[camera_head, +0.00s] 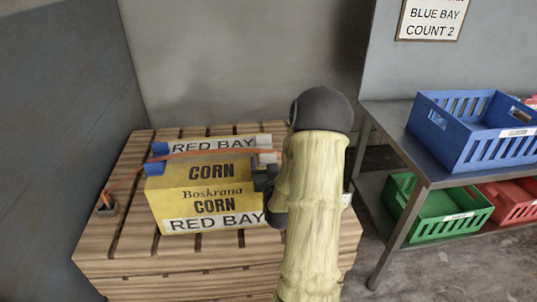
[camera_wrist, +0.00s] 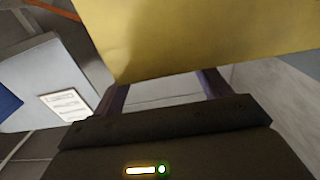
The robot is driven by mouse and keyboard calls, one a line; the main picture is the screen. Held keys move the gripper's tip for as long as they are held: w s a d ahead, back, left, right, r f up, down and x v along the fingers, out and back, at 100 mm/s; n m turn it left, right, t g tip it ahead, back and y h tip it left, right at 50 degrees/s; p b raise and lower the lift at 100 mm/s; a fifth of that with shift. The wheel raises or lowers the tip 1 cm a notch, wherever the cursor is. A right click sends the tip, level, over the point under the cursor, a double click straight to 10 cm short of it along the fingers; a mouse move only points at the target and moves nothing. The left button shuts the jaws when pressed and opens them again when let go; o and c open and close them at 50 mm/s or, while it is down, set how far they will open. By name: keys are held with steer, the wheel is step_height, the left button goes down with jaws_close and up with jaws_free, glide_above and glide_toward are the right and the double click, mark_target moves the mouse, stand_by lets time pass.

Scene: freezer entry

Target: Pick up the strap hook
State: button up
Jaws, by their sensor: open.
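An orange strap (camera_head: 205,153) runs over the top of a yellow corn carton (camera_head: 200,192), across blue and white corner pieces. Its left end goes down to a small dark fitting (camera_head: 106,205) on the pallet, which may be the strap hook. The strap's right end is hidden behind my arm, so a hook there cannot be seen. My gripper (camera_head: 264,181) is at the carton's right side, partly hidden by my arm. In the wrist view, my open gripper (camera_wrist: 163,86) has the carton (camera_wrist: 190,35) just beyond its fingers; no hook shows between them.
The carton stands on a wooden pallet (camera_head: 118,238) beside grey walls. At right, a metal rack (camera_head: 388,112) holds a blue crate (camera_head: 465,140) above green (camera_head: 425,222) and red (camera_head: 500,205) crates. A "BLUE BAY COUNT 2" sign (camera_head: 432,18) hangs above it.

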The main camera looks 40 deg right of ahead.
mark_target(268, 157)
steer(key=x, duration=0.5)
steer(key=shift+d+p, duration=0.1)
steer(key=shift+p, duration=0.25)
steer(key=c, duration=1.1)
